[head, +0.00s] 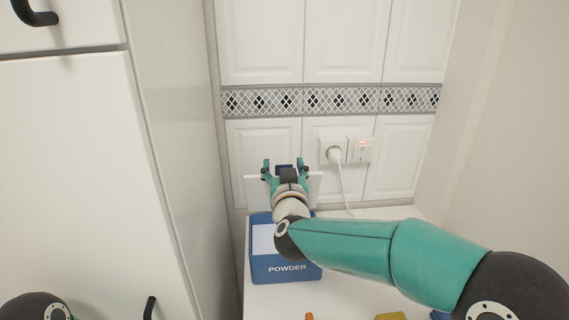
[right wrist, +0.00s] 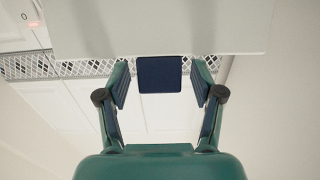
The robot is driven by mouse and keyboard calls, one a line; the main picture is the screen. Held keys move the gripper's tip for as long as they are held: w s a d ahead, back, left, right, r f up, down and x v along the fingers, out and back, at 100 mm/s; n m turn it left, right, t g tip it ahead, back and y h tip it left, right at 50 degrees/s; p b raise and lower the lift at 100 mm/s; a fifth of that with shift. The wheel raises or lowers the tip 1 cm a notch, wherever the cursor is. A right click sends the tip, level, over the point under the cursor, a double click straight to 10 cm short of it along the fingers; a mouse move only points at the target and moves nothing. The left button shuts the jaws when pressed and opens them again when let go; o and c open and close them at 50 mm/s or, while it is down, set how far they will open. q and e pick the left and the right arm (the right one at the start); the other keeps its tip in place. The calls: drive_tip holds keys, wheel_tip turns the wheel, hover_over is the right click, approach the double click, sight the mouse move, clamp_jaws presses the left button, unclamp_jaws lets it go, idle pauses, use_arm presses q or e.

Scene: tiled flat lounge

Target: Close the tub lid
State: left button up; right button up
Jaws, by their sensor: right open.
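The blue tub (head: 286,269), marked POWDER, stands on a white surface against the tiled wall. Its white lid (head: 315,188) stands up open at the back of the tub, and a pale inside shows at the top. A dark blue tab (right wrist: 160,75) sticks out from the edge of the lid, which also shows in the right wrist view (right wrist: 160,27). My right gripper (head: 285,166) is open at the raised lid, its fingers on either side of the tab with gaps. My arm hides part of the tub and lid. My left gripper is out of view.
A white cabinet (head: 90,170) with dark handles stands close on the left. A plug with a white cable (head: 341,178) and a switch (head: 362,151) are on the wall right of the lid. A yellow object (head: 390,316) and an orange one (head: 309,317) show at the front edge.

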drive_tip(key=shift+w, duration=0.2)
drive_tip(key=shift+c, duration=0.2)
clamp_jaws()
drive_tip(key=s+f+t+b, duration=0.2)
drive_tip(key=s+b, duration=0.4)
drive_tip(key=b, duration=0.7)
drive_tip(key=shift+f+t+b, duration=0.4)
drive_tip(key=shift+f, duration=0.3)
drive_tip(key=shift+o, duration=0.2)
unclamp_jaws()
drive_tip(key=shift+r, duration=0.1)
